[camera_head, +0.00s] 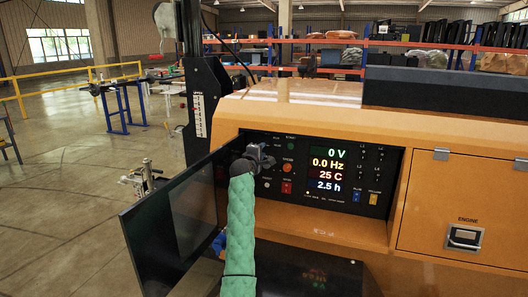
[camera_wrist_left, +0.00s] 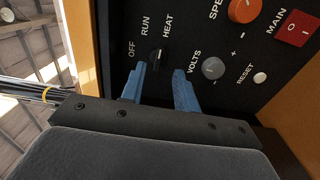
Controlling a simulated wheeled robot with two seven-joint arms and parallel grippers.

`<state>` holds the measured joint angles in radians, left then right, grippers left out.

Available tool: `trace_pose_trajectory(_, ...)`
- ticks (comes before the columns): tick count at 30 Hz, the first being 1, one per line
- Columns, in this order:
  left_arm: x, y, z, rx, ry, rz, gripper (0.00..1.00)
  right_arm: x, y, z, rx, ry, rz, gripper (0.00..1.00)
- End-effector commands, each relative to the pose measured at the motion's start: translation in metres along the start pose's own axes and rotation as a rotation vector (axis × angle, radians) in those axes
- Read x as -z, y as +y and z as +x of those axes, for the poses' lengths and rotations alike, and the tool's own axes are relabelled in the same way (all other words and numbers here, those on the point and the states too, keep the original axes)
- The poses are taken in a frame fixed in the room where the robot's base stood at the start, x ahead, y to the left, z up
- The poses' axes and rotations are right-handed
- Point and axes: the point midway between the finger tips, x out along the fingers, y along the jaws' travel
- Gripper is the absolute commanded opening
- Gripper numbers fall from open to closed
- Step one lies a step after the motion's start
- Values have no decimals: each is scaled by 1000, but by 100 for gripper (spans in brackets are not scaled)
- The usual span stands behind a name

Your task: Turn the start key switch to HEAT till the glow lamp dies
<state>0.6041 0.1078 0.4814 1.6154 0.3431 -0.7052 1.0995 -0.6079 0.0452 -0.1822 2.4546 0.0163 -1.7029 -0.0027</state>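The start key switch (camera_wrist_left: 157,56) shows in the left wrist view as a small dark knob under the labels OFF, RUN and HEAT. Which label it points to is too dark to tell. My left gripper (camera_wrist_left: 160,70) has its two blue fingers spread, with the key switch between and just beyond their tips. In the head view my left gripper (camera_head: 260,157) is at the left part of the control panel (camera_head: 392,193) and hides the key there. My right gripper is not in view.
The display (camera_head: 329,170) reads 0 V, 0.0 Hz, 25 C and 2.5 h. The VOLTS knob (camera_wrist_left: 212,68), orange speed knob (camera_wrist_left: 243,10), RESET button (camera_wrist_left: 260,78) and red MAIN switch (camera_wrist_left: 292,29) are beside the key. An open dark door (camera_head: 165,235) stands left of the panel.

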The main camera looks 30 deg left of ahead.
Motion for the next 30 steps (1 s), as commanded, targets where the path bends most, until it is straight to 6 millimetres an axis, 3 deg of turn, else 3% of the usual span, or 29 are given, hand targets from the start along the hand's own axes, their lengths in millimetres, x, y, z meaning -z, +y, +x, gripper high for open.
trace_pose_trajectory(3,0,-2,-16,0,0,0,31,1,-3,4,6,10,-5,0)
trace_pose_trajectory(9,0,0,-29,0,0,-1,31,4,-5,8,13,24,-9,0)
trace_pose_trajectory(30,-1,-2,-29,7,-4,69,31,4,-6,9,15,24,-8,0)
